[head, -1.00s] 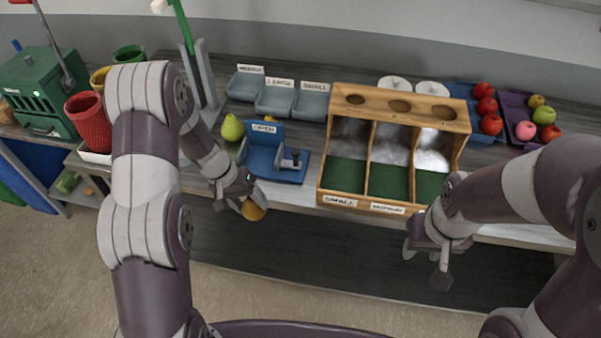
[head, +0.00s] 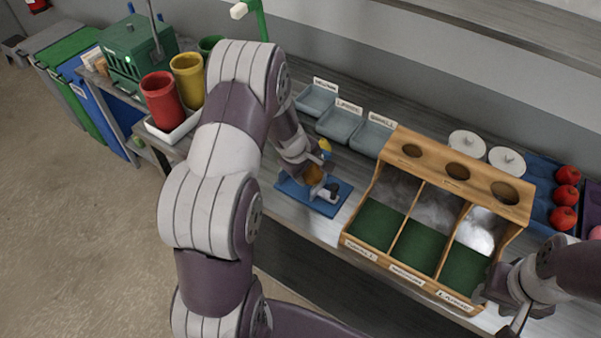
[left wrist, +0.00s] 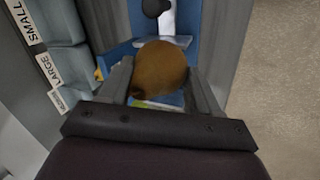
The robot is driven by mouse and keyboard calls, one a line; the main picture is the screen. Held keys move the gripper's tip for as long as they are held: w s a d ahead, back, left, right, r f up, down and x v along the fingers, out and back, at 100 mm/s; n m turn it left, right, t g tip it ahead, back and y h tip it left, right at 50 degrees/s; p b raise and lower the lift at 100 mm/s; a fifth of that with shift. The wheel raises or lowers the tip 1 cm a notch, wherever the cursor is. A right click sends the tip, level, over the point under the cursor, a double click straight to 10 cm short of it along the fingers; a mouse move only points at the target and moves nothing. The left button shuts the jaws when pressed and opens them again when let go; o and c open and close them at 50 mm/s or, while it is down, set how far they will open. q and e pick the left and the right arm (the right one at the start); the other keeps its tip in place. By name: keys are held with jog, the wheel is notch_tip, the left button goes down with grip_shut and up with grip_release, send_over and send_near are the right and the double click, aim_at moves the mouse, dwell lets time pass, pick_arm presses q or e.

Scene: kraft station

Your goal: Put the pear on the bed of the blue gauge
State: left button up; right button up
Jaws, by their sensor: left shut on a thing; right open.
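The blue gauge (head: 330,205) sits near the table's front edge, with a dark knob on a pale slide; part of it shows in the left wrist view (left wrist: 116,53). My left gripper (head: 312,172) is shut on a brown pear (left wrist: 160,68) and holds it over the gauge. In the left wrist view the pear lies between the two fingers, with the slide and knob just beyond it. I cannot tell whether the pear touches the bed. My left arm hides part of the gauge. My right gripper (head: 499,308) is open and empty at the lower right.
A wooden sorting rack (head: 448,178) with green-floored bays stands right of the gauge. Grey trays (head: 341,123) lie behind it. Red (head: 160,98) and yellow cups (head: 187,78) stand left, beyond my arm. Red apples (head: 564,196) sit in a blue tray at right.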

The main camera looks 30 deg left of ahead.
pick_arm(q)
jog(key=a+f, duration=0.1)
jog(key=w+a+f, duration=0.1)
jog(key=w+a, duration=0.1)
jog(key=a, duration=0.1)
jog(key=shift+w+f+p, duration=0.25)
jog(key=shift+f+p, duration=0.15)
jog(key=f, duration=0.3)
jog(key=shift+s+d+f, duration=0.1)
jog(key=shift+s+f, duration=0.1)
jog(key=shift+s, duration=0.1)
jog(key=shift+w+f, duration=0.2)
jog(key=shift+f, duration=0.25)
jog(key=o, duration=1.1)
jog(key=shift+s+r, duration=0.1)
jog(key=shift+o, duration=0.2)
